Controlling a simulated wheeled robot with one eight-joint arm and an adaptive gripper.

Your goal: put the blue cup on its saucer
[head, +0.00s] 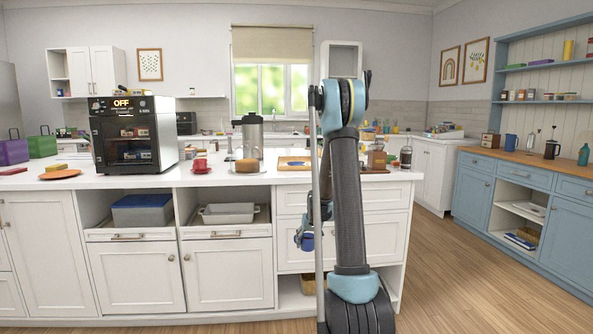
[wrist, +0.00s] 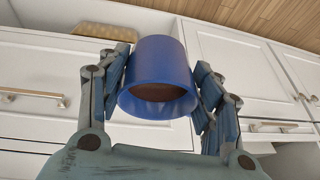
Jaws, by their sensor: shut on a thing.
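The blue cup (wrist: 160,75) is between the two fingers of my gripper (wrist: 163,80) in the wrist view. Both fingers press on its sides, and its open rim with a brown inside faces the camera. In the head view my gripper (head: 304,236) hangs low in front of the white island's drawers, with the blue cup (head: 307,242) partly hidden by the fingers and arm. It is below the counter top and clear of it. I cannot make out the blue cup's saucer in either view.
A blue mug (head: 511,141) stands on the right-hand counter. The wooden floor (head: 450,270) at right is clear.

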